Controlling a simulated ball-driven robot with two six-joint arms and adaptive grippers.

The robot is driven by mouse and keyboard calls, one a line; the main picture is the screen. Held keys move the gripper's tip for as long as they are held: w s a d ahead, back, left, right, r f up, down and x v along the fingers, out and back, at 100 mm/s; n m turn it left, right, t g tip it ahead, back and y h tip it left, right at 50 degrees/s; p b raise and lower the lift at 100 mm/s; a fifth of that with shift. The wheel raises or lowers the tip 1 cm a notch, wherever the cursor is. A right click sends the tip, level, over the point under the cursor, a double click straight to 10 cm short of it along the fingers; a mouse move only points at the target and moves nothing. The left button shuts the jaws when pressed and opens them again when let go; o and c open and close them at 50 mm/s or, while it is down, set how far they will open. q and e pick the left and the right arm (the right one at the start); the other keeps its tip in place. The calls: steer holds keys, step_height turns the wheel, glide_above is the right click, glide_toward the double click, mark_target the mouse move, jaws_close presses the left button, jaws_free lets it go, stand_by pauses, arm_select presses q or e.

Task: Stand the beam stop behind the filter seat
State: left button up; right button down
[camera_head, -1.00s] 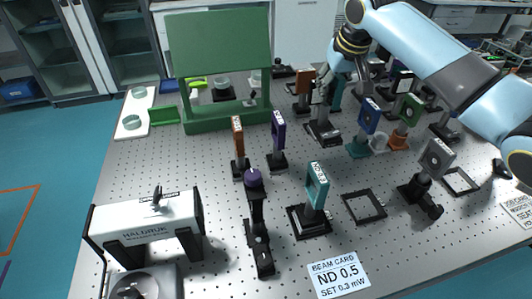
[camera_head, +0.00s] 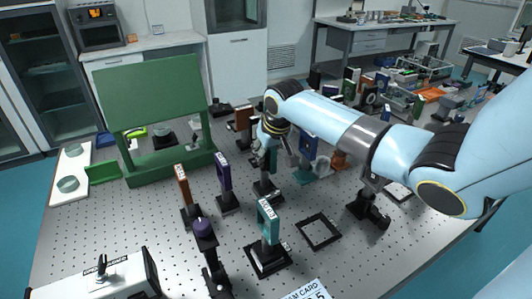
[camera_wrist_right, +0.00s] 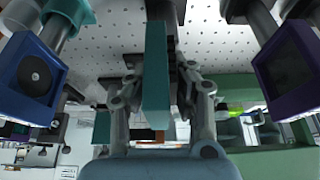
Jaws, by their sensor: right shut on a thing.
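My right gripper (camera_head: 267,153) is shut on a teal mounted plate, seen edge-on between the fingers in the wrist view (camera_wrist_right: 157,85). Its dark base (camera_head: 267,190) shows below the gripper in the head view. No label shows on this piece, so I cannot tell from its face whether it is the beam stop; whether the base touches the table is also unclear. An empty black square seat frame (camera_head: 318,232) lies front right. Another black seat (camera_head: 268,262) holds a teal labelled filter (camera_head: 267,222). My left gripper is out of view.
A purple mount (camera_head: 224,175) and an orange one (camera_head: 182,187) stand left of the gripper. A blue mount (camera_head: 308,145) stands right of it. A dark mount (camera_head: 370,207) is partly hidden by my arm.

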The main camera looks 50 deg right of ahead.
steer(key=c, duration=1.2)
jaws_free()
steer(key=v, duration=1.2)
steer(key=shift+s, duration=0.1)
